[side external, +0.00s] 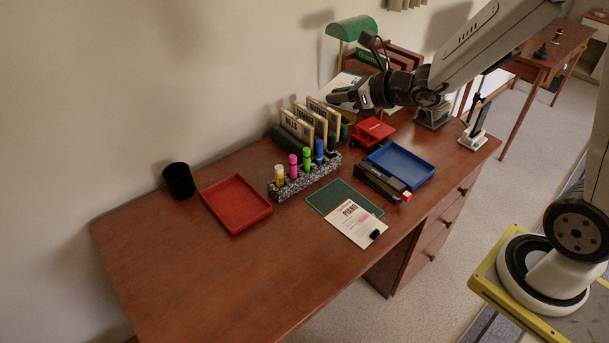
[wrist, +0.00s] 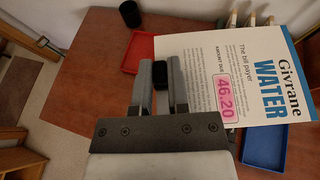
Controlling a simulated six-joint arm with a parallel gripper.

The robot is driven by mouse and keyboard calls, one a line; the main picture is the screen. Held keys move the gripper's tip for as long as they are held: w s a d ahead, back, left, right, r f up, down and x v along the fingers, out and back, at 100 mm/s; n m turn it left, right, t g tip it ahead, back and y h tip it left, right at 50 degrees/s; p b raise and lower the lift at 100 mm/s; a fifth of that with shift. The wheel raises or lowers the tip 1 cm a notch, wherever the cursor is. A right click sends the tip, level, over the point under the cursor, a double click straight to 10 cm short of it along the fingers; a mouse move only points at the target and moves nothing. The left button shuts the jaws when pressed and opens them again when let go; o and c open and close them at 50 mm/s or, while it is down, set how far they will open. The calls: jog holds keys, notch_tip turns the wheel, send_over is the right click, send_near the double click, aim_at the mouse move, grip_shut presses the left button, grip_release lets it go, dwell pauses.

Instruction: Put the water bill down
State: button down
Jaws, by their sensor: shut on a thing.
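The water bill is a white sheet with a blue "WATER" heading and a pink box reading 46.20, seen large in the wrist view (wrist: 240,75). A small black clip (wrist: 160,75) sits at its edge, between the two fingers of my gripper (wrist: 160,88). My gripper is shut on this clip, holding the bill above the desk. In the side view my gripper (side external: 335,98) is over the back of the desk, near the upright file sorter (side external: 283,136); the bill (side external: 343,82) is partly hidden behind it.
A red tray (side external: 236,228), black cup (side external: 179,180), marker holder (side external: 305,178) and blue tray (side external: 420,166) stand on the desk (side external: 190,280). A piano sheet (side external: 347,224) lies partly on a green mat (side external: 325,197). A green lamp (side external: 352,28) stands behind. The left front of the desk is clear.

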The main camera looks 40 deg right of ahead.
jog(key=shift+r, duration=0.55)
jog(key=shift+f, duration=0.1)
jog(key=shift+a+f, duration=0.15)
jog(key=shift+f, duration=0.45)
jog(key=s+a+f+n+g+y, duration=0.1)
jog(key=s+a+f, duration=0.3)
jog(key=s+f, duration=0.4)
jog(key=s+a+f+n+g+y, duration=0.2)
jog(key=s+a+f+n+y, duration=0.2)
jog(key=f, duration=0.9)
jog(key=s, duration=0.3)
jog(key=shift+s+a+f, duration=0.35)
jog(key=shift+a+f, duration=0.05)
jog(key=shift+w, duration=0.1)
